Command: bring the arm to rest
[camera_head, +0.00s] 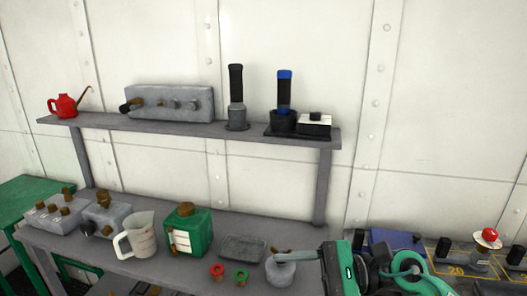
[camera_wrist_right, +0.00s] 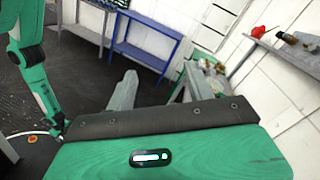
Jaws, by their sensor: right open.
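In the head view my right arm comes in at the lower right, and its green and black gripper body (camera_head: 340,270) is at the bench's right end. It points left, close to a grey rounded pot (camera_head: 281,272); I cannot tell whether they touch. In the right wrist view the two grey fingers of my right gripper (camera_wrist_right: 158,76) stand apart with nothing held between them. A green arm of mine (camera_wrist_right: 35,85) hangs at the left of that view; its dark end is too small to read. No left arm shows in the head view.
The bench holds a measuring jug (camera_head: 138,238), a green canister (camera_head: 188,230), grey control boxes (camera_head: 55,213) and small red and green rings. The shelf (camera_head: 200,128) above holds a red oil can (camera_head: 66,104) and two dark-handled tools. A blue table (camera_wrist_right: 147,44) stands farther off.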

